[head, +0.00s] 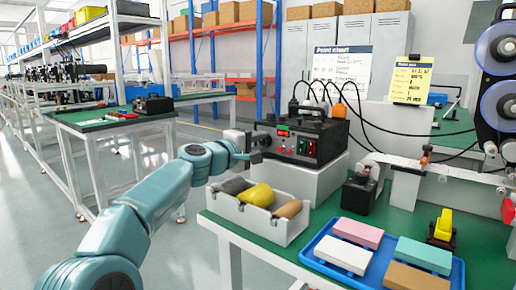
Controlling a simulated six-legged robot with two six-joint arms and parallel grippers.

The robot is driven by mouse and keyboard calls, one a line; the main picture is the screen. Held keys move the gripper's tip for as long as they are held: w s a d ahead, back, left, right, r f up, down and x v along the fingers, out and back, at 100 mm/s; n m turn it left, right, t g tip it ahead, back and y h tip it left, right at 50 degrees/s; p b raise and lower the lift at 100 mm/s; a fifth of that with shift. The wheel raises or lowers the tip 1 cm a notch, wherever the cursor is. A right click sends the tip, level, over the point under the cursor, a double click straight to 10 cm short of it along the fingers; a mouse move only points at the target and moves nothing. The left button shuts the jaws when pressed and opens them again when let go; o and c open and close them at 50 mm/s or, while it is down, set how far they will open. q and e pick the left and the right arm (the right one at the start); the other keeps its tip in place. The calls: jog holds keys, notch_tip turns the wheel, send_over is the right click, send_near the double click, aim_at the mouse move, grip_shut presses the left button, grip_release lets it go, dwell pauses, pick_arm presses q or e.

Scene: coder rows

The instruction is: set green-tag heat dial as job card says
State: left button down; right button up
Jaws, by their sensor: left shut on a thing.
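A black coder box (312,138) with a small red display and red and green lit parts on its front stands on a white block at the back of the green bench. My left gripper (256,143) is at the box's front left edge, shut on a small dark knob that looks like the heat dial. The jaws hide most of it, and its green tag and setting cannot be made out. A yellow job card (412,80) stands at the back right, its writing too small to read surely. A white print chart (341,68) hangs left of it. My right gripper is out of view.
A white bin (252,222) with dark, yellow and brown rolls sits in front of the box, below my left arm. A blue tray (325,252) with coloured blocks lies front right. Black cables run behind, and reels (497,75) stand at right.

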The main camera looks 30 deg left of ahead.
pick_arm(q)
jog(key=shift+m, duration=0.6)
jog(key=c, duration=1.1)
grip_release()
